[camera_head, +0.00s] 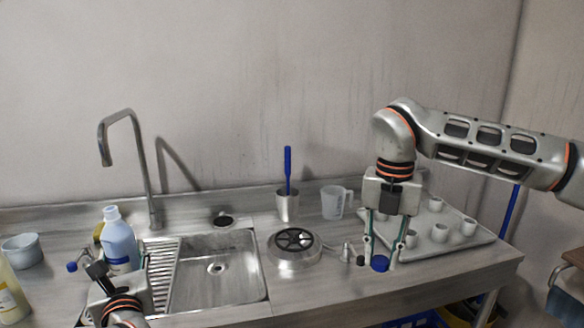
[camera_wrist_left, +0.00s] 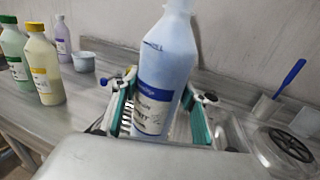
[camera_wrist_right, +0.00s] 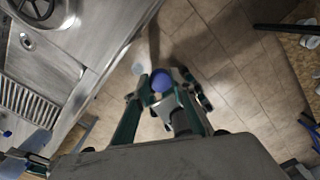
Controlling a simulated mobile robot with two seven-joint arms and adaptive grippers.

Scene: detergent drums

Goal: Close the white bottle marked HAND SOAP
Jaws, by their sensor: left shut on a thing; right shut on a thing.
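A pale bluish-white bottle (camera_head: 118,240) with a blue-and-white label stands left of the sink; its neck is open, with no cap on it. I cannot read the label with certainty. My left gripper (camera_head: 112,270) is shut on this bottle; in the left wrist view the bottle (camera_wrist_left: 168,65) stands between the two fingers (camera_wrist_left: 163,108), its top cut off by the frame. My right gripper (camera_head: 381,258) is shut on a blue cap (camera_head: 380,263), held near the counter's front edge, well right of the bottle. The cap (camera_wrist_right: 161,82) also shows between the fingertips in the right wrist view.
The sink (camera_head: 216,268) with its tap (camera_head: 132,150) and a round steel device (camera_head: 293,248) lie between the grippers. A steel cup (camera_head: 287,206), a white jug (camera_head: 334,203) and a tray (camera_head: 478,243) of cups stand behind. More bottles (camera_wrist_left: 45,68) and a bowl (camera_head: 22,250) stand left.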

